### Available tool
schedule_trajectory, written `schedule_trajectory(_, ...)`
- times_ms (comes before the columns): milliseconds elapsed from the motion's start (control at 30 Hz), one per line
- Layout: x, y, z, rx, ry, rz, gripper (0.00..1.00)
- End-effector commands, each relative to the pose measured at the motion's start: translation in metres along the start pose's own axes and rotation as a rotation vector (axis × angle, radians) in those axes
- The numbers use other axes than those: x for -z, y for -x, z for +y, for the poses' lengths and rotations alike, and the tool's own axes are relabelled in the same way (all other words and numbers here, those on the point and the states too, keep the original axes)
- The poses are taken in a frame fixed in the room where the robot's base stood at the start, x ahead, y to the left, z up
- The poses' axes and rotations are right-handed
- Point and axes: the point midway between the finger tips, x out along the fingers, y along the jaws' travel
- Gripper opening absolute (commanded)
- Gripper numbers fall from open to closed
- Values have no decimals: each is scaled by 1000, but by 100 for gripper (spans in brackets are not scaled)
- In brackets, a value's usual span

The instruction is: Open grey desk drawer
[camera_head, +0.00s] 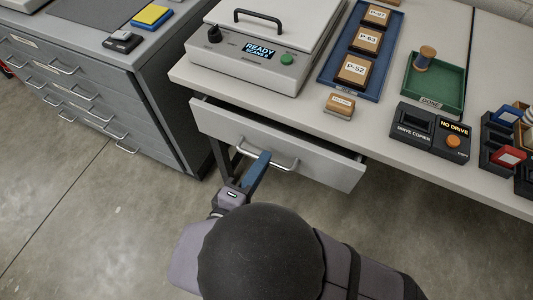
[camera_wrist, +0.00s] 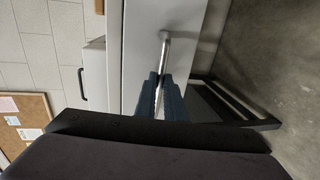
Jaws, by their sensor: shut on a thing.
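The grey desk drawer (camera_head: 325,164) sits under the white-topped desk in the head view, pulled partly out, with a dark gap showing behind its front. Its front also shows in the wrist view (camera_wrist: 140,50). A metal bar handle (camera_head: 285,164) is fixed across the drawer front; in the wrist view the handle (camera_wrist: 165,50) runs down between my fingers. The fingers (camera_wrist: 160,92) lie on both sides of the bar. The inside of the drawer is mostly hidden.
A grey cabinet (camera_head: 80,95) with several handled drawers stands at left. On the desk are a scanner-like machine (camera_head: 255,50), a blue tray (camera_head: 332,70) of labelled blocks, a green tray (camera_head: 448,90) and a drive copier (camera_head: 415,118). The floor (camera_head: 90,210) in front is clear.

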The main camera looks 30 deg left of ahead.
Motion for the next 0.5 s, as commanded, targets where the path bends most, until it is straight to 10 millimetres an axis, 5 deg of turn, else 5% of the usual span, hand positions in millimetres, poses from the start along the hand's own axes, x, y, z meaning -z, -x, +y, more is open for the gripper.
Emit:
schedule_trajectory(267,1,1,0,0,-1,3,0)
schedule_trajectory(333,1,1,0,0,-1,3,23)
schedule_trajectory(500,0,1,0,0,0,2,27)
